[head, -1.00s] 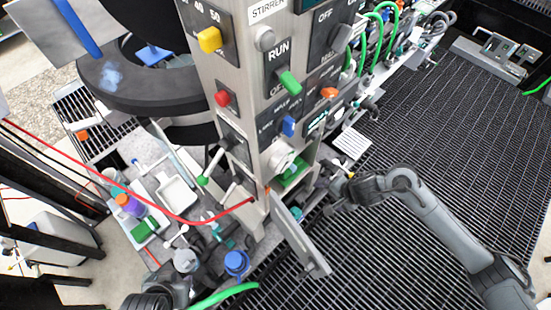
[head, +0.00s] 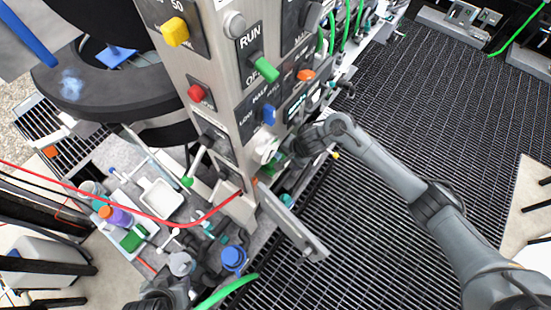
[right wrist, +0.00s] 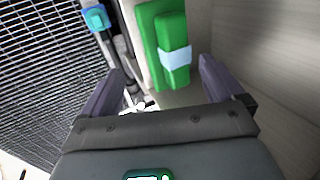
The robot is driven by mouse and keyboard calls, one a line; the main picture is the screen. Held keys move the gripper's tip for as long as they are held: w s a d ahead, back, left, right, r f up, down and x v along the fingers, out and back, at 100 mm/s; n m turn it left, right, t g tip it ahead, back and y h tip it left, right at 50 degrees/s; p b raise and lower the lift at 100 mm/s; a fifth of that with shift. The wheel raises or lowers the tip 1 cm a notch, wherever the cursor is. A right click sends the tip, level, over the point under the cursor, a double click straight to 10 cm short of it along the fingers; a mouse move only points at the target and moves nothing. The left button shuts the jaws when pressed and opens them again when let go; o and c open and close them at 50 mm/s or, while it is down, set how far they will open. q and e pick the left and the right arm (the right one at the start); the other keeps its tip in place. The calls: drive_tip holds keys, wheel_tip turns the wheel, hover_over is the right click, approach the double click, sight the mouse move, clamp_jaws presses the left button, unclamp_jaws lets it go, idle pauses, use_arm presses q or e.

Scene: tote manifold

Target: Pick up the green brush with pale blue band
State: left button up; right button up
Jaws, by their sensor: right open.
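The green brush with a pale blue band (right wrist: 176,57) shows in the right wrist view, ahead of my right gripper (right wrist: 162,70). It lies against a larger green part, in a pale recess. The two fingers are open and apart, one to each side of the brush's line, with nothing between them. In the head view my right gripper (head: 284,156) is at the side of the grey control column and largely hides the recess; I cannot make out the brush there. My left gripper (head: 166,296) is at the bottom edge, and its jaw state is unclear.
The control column (head: 215,90) carries knobs and switches. A grey hinged plate (head: 292,225) sticks out below my right gripper. A red cable (head: 130,208) and green hose (head: 228,290) cross the left side. A blue-capped item (head: 233,258) stands nearby. The dark grating (head: 400,150) is mostly clear.

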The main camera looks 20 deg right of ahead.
sight(279, 158)
drive_tip(key=shift+w+a+f, duration=0.15)
drive_tip(key=shift+w+a, duration=0.15)
drive_tip(key=shift+w, duration=0.05)
drive_tip(key=shift+b+x, duration=0.7)
drive_tip(key=shift+x, duration=1.65)
drive_tip(key=c, duration=1.1)
